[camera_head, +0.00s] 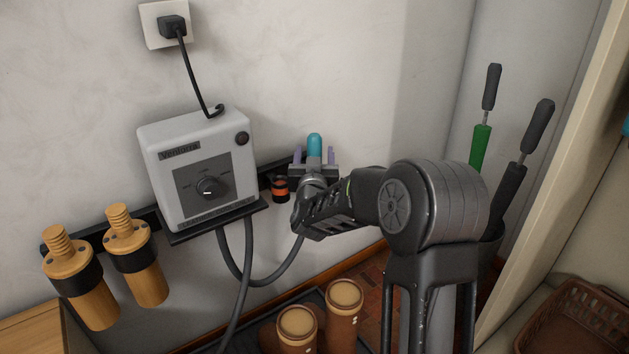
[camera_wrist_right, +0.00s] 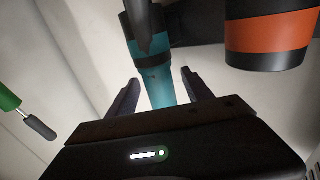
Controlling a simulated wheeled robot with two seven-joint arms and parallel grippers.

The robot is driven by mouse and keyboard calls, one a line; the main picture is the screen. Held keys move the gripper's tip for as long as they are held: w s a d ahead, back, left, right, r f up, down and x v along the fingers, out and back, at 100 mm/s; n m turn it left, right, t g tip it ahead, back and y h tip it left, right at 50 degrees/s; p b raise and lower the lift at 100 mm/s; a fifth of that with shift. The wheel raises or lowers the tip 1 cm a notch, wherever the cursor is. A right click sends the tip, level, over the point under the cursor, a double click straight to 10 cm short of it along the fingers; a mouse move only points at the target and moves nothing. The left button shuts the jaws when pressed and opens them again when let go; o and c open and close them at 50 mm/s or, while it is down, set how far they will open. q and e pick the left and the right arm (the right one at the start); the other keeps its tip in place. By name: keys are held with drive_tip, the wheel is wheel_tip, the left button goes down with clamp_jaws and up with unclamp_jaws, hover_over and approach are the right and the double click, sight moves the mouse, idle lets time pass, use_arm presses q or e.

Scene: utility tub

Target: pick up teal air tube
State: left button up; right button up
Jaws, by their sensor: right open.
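The teal air tube (camera_head: 314,143) is upright on the dark wall rail in the head view, with its rounded teal top showing. Its lower part is hidden behind my right gripper and wrist. My right gripper (camera_head: 314,157) is at the tube, with a purple-grey finger on each side of it. In the right wrist view, the teal tube (camera_wrist_right: 158,84) comes down between the two open fingers of my right gripper (camera_wrist_right: 160,88). Gaps show beside the tube, and I cannot tell whether either finger touches it. My left gripper is not in view.
An orange-and-black holder (camera_head: 280,188) sits close left of the right gripper; it also shows in the right wrist view (camera_wrist_right: 270,38). A white control box (camera_head: 196,165) with hoses stands further left. Wooden-handled tools (camera_head: 135,255) hang left. Green and black handled tools (camera_head: 481,148) stand right.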

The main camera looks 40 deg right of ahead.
idle(0.3)
clamp_jaws()
idle(0.6)
